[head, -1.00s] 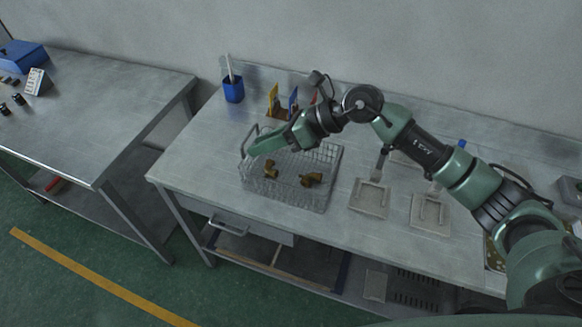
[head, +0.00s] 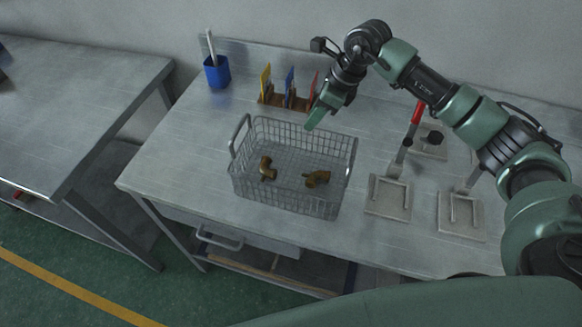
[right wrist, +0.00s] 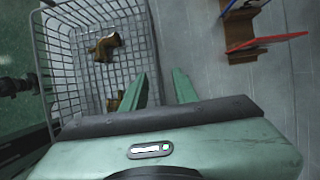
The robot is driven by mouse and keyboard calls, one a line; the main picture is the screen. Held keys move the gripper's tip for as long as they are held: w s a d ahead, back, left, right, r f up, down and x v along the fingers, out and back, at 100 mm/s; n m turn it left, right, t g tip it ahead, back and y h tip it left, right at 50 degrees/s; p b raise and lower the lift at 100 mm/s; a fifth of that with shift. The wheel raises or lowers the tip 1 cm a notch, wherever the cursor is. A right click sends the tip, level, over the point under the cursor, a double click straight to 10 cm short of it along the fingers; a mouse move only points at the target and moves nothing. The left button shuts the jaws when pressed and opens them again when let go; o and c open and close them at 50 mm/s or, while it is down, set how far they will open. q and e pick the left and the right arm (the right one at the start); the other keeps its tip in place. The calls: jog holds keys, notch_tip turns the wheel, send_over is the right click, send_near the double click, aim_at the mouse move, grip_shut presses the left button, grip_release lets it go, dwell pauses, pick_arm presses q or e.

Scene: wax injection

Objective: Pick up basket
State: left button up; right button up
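The wire basket (head: 243,187) stands upright on the metal table, with two brown elbow-shaped parts, one on the left (head: 267,168) and one on the right (head: 317,179). It has a raised handle at its left end; the right end also has a raised bar. My right gripper (head: 314,121) points down at the basket's far long rim. In the right wrist view its two fingers (right wrist: 160,88) are apart and empty, one on each side of the basket's edge (right wrist: 154,40) as seen from above. The height gap is hard to judge. My left gripper is not in view.
Behind the basket stands a wooden rack (head: 287,101) with coloured tools, and a blue cup (head: 217,72). Flat grey moulds with handles (head: 388,197) lie to the right. Clear tabletop (head: 180,160) lies left of the basket. Another table (head: 60,110) stands further left.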

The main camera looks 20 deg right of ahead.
aim_at(300, 148)
jog(key=p+x, duration=0.1)
jog(key=x, duration=0.2)
jog(key=shift+a+p, duration=0.25)
jog(key=shift+p, duration=0.05)
jog(key=p+x, duration=0.1)
jog(key=x, duration=0.2)
jog(key=shift+w+a+f+p, duration=0.1)
jog(key=shift+a+f+p, duration=0.15)
jog(key=shift+f+p, duration=0.1)
jog(key=shift+w+f, duration=0.1)
jog(key=shift+f, duration=0.35)
grip_shut()
